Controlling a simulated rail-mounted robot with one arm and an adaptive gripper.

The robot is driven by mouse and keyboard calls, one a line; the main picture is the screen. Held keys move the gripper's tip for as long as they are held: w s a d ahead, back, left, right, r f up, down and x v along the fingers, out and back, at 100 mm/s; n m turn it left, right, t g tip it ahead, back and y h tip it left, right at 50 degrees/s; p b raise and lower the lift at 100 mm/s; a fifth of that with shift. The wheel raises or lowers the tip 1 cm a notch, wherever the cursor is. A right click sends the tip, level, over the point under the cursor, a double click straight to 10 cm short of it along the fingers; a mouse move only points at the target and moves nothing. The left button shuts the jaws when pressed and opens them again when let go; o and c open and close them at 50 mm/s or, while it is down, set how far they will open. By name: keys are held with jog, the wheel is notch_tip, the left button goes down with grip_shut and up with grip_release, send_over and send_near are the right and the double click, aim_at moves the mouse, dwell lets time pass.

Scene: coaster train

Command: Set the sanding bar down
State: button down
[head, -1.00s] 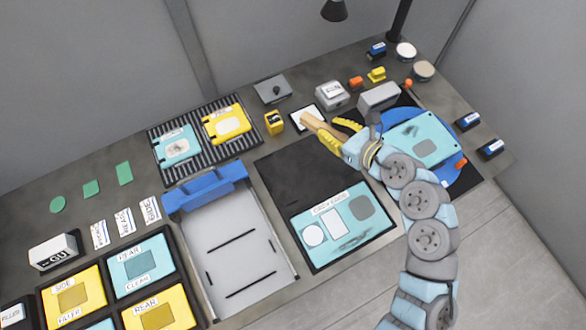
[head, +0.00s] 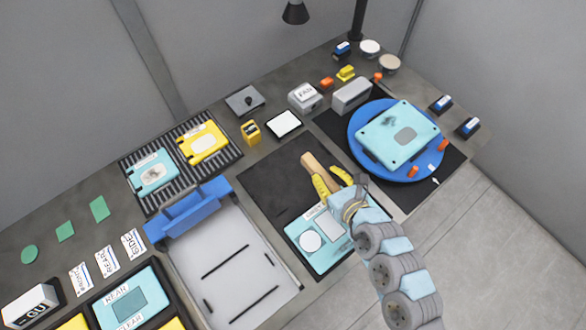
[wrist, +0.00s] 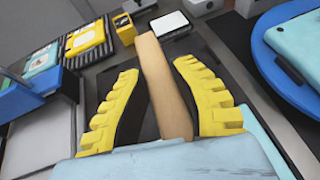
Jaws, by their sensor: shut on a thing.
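The sanding bar is a tan, wooden-looking bar (head: 312,166); it also shows in the wrist view (wrist: 163,88), running away from between the fingers. My gripper (head: 334,183) is shut on it, with yellow ridged fingers (wrist: 160,105) on either side. In the head view the bar is over the dark mat, near the upper edge of a teal guide card (head: 318,247). I cannot tell whether the bar touches the mat. The near end of the bar is hidden by my gripper.
A white pad (head: 284,124) lies behind the mat. A blue turntable (head: 358,150) carrying a teal panel (head: 398,135) is on the right. A grey tray with a blue end (head: 225,270) is on the left. The dark mat (head: 268,187) has bare room left of the bar.

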aim_at(308, 166)
jog(key=w+a+f, duration=0.1)
jog(key=w+a, duration=0.2)
jog(key=w+a+f, duration=0.1)
jog(key=shift+w+a+f, duration=0.15)
jog(key=shift+w+f, duration=0.05)
jog(key=shift+f, duration=0.15)
jog(key=shift+w+a+f+b, duration=0.2)
jog(key=shift+w+a+f, duration=0.4)
jog(key=shift+f, duration=0.35)
jog(key=shift+w+a+f+b, duration=0.15)
jog(key=shift+w+a+f, duration=0.45)
jog(key=shift+f, duration=0.3)
jog(key=shift+w+a+f+b, duration=0.2)
jog(key=shift+w+a+f, duration=0.4)
jog(key=shift+f, duration=0.35)
jog(key=shift+w+f, duration=0.15)
jog(key=shift+f, duration=0.1)
jog(key=shift+a+f+b, duration=0.1)
jog(key=shift+f+b, duration=0.4)
jog(key=shift+f, duration=1.05)
jog(key=shift+f, duration=0.1)
jog(key=c, duration=1)
grip_release()
jog(key=shift+o, duration=0.2)
